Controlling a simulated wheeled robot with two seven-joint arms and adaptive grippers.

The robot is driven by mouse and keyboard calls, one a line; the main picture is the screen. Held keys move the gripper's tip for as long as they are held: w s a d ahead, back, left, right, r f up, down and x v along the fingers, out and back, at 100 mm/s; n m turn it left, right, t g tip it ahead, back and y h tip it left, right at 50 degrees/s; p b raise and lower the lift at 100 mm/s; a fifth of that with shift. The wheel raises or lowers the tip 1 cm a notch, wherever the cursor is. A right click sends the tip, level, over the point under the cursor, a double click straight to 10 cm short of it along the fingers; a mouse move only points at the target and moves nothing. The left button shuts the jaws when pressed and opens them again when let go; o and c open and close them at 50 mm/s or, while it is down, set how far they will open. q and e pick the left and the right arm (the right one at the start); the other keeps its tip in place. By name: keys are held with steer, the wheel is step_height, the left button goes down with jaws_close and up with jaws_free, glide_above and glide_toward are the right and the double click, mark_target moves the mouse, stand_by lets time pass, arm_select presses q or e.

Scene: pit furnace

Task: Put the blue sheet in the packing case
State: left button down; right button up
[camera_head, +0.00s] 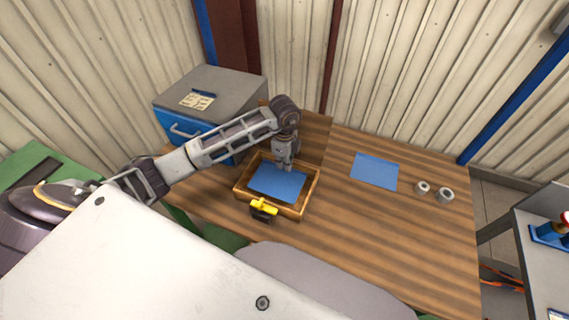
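The packing case is an open wooden tray-like box (312,190) on the brown table. A blue sheet (278,184) lies in it, inside its walls. A second flat blue sheet (375,171) lies on the table to the right of the case. My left gripper (284,168) points down over the far part of the case, at the far edge of the sheet inside. The fingertips are too small to tell whether they are open or shut, or touch the sheet. My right gripper is not in view.
A yellow and black object (263,208) is at the case's near wall. Two small grey rings (434,191) stand at the table's right. A blue and grey cabinet (212,105) stands behind left. The table (400,240) is clear at its front right.

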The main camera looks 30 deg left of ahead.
arm_select(q)
steer(key=shift+f, duration=0.25)
steer(key=shift+f+b, duration=0.35)
steer(key=shift+f, duration=0.25)
stand_by(0.3)
steer(key=c, duration=1.9)
jaws_free()
steer(key=shift+r+p, duration=0.4)
steer(key=shift+r, duration=0.25)
step_height(320, 180, up, 12)
steer(key=shift+b, duration=0.85)
